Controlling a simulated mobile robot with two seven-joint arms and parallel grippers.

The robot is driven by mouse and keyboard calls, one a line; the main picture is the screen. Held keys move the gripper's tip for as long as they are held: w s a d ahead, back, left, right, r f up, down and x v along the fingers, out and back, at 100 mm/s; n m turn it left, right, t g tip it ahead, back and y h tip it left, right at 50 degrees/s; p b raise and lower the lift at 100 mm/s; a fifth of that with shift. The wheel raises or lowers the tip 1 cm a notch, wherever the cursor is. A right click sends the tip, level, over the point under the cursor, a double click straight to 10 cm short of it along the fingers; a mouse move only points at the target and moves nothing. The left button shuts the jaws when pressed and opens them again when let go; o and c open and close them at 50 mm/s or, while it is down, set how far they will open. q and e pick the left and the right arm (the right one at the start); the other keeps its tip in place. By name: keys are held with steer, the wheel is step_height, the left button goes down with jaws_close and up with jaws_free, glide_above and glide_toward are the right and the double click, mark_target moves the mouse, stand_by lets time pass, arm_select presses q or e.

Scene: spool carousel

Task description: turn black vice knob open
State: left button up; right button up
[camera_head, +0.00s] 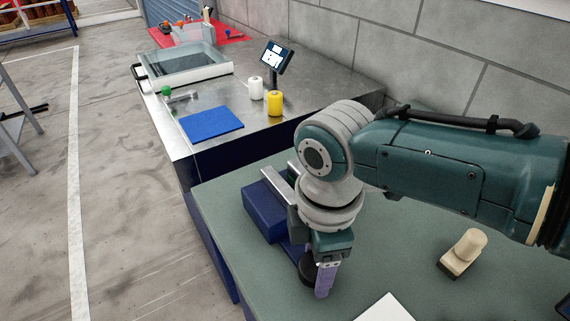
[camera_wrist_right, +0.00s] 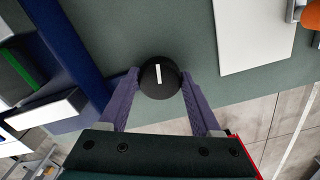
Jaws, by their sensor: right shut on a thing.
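The black vice knob (camera_wrist_right: 160,78) is round with a white line mark, seen from above in the right wrist view. It also shows low in the head view (camera_head: 307,270), partly hidden by my gripper. My right gripper (camera_wrist_right: 159,82) has its two purple fingers on either side of the knob, shut on it; in the head view it points down at the knob (camera_head: 322,278). The blue vice (camera_head: 262,212) with metal jaws sits on the green bench top, partly hidden behind my right wrist. My left gripper is not in view.
A beige stamp-like block (camera_head: 463,254) and a white sheet (camera_head: 385,308) lie on the green bench top (camera_head: 400,232). A steel bench behind holds a blue mat (camera_head: 211,124), white spool (camera_head: 256,88), yellow spool (camera_head: 275,103), small screen (camera_head: 276,57) and tray (camera_head: 190,68). A block wall stands behind.

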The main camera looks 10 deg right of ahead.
mark_target(316, 265)
steer(key=shift+a+n, duration=0.1)
steer(key=shift+n, duration=1.1)
steer(key=shift+r, duration=0.1)
steer(key=o, duration=1.4)
steer(key=shift+c, duration=0.2)
steer(key=shift+r, duration=0.3)
step_height(316, 265, up, 8)
steer(key=shift+r+p, duration=0.25)
steer(key=shift+p, duration=1)
steer(key=shift+r, duration=0.4)
